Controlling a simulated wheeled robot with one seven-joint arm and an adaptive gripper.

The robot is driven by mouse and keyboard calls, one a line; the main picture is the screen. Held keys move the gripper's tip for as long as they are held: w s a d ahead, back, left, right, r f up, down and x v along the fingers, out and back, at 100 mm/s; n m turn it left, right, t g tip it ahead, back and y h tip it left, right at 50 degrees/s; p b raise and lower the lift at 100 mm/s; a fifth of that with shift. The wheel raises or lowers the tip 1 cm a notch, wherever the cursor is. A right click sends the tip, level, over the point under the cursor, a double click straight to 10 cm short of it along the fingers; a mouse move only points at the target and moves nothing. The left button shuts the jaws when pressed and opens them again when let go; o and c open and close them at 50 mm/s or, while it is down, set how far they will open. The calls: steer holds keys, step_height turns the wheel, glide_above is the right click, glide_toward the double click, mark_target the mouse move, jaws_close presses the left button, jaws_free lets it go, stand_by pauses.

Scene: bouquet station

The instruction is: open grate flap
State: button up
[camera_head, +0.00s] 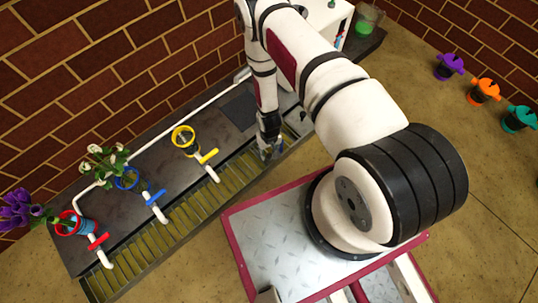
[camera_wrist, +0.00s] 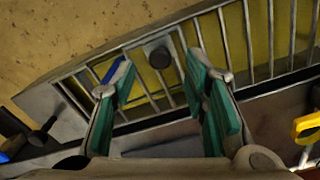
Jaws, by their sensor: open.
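The metal grate (camera_head: 170,225) runs along the front edge of the dark counter. My gripper (camera_head: 270,152) is low over its far right part, pointing down. In the wrist view my gripper (camera_wrist: 162,72) is open, its two green-padded fingers apart and nothing between them. A round dark knob (camera_wrist: 157,56) shows on the grate bars, seen beyond and between the fingertips. I cannot tell which bars belong to the flap or where its edges are. A blue strip (camera_wrist: 111,70) lies on the grate, partly hidden by the left finger.
Yellow (camera_head: 184,138), blue (camera_head: 126,178) and red (camera_head: 77,222) ring holders with matching valve handles stand on the counter (camera_head: 150,165); the blue and red hold flowers. Purple (camera_head: 449,66), orange (camera_head: 485,92) and teal (camera_head: 519,118) items stand on the floor at right. Bare floor lies before the grate.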

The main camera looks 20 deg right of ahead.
mark_target(269, 155)
steer(key=shift+f+b, duration=0.55)
steer(key=shift+f, duration=1.25)
jaws_close()
